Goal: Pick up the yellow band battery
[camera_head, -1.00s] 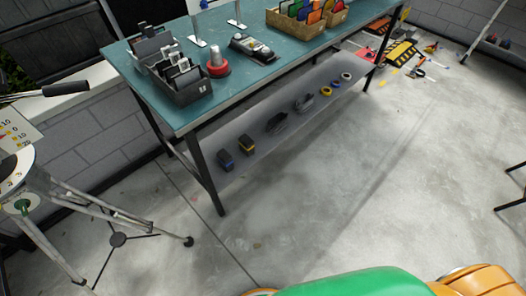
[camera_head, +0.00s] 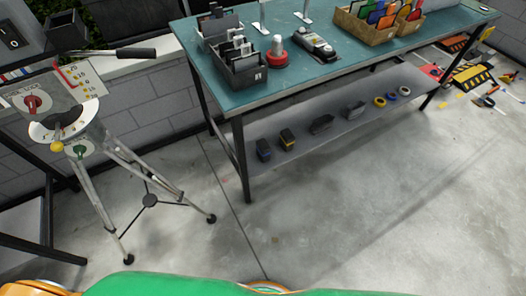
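The yellow band battery (camera_head: 287,139) is a small dark block with a yellow stripe. It stands on the grey lower shelf (camera_head: 345,137) of the workbench, near the shelf's left end. A similar dark block with a blue band (camera_head: 263,150) stands just left of it. Neither of my grippers shows in the head view. Only green and orange parts of my own body show along the bottom edge.
The teal bench top (camera_head: 330,74) overhangs the shelf, with a leg (camera_head: 241,160) at its front left corner. Dark items and tape rolls (camera_head: 391,96) sit further right on the shelf. A tripod (camera_head: 130,180) stands left. Concrete floor (camera_head: 350,215) before the bench is clear.

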